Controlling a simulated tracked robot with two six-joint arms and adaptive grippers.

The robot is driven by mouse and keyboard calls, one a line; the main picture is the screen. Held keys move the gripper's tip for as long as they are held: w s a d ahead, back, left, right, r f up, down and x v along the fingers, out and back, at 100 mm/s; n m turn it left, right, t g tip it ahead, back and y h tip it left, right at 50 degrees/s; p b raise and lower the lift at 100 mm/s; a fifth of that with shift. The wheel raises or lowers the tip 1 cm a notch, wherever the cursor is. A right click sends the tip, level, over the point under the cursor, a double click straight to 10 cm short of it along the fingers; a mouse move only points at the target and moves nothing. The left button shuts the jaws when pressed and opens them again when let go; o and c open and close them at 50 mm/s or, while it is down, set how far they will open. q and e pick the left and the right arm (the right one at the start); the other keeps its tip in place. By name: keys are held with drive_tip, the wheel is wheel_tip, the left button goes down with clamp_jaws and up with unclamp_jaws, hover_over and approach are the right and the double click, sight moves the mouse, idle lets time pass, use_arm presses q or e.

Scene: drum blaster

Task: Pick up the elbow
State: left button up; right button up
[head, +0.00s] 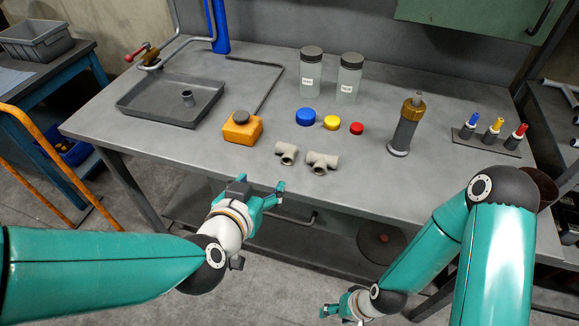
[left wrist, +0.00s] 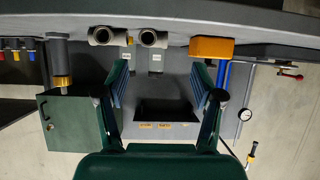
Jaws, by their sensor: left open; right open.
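The elbow (head: 286,153) is a grey pipe fitting lying near the front edge of the workbench, left of a similar grey tee fitting (head: 321,163). In the left wrist view the elbow (left wrist: 152,38) shows near the top, with an open end facing the camera. My left gripper (head: 255,192) is open and empty, in front of the bench edge and short of the elbow. Its spread fingers (left wrist: 160,72) show in the left wrist view, with the elbow beyond them. My right gripper (head: 338,309) is low in front of the bench, open and partly cut off by the frame.
An orange box (head: 241,128) stands left of the elbow. Blue (head: 306,117), yellow (head: 332,122) and red (head: 356,128) caps lie behind the fittings. A grey tray (head: 170,100) is at the left, and a brass-topped cylinder (head: 406,128) stands at the right. The bench's front edge lies near my left gripper.

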use_arm(q)
drive_tip(key=r, duration=0.2)
drive_tip(key=b, duration=0.3)
approach(287, 147)
drive_tip(key=shift+t, duration=0.3)
drive_tip(key=w+f, duration=0.2)
drive_tip(key=w, duration=0.1)
drive_tip(key=shift+w+d+f, duration=0.2)
drive_tip(key=shift+d+f, duration=0.05)
drive_tip(key=shift+f, duration=0.05)
drive_tip(key=shift+d+x, duration=0.2)
drive_tip(key=shift+x, duration=2.75)
drive_tip(key=shift+r, duration=0.1)
use_arm(e)
wheel_tip(287, 147, down, 4)
drive_tip(key=shift+f, duration=0.15)
use_arm(q)
drive_tip(key=c, duration=1)
drive_tip(key=shift+r, duration=0.1)
drive_tip(key=shift+c, duration=0.3)
drive_tip(key=shift+r, duration=0.1)
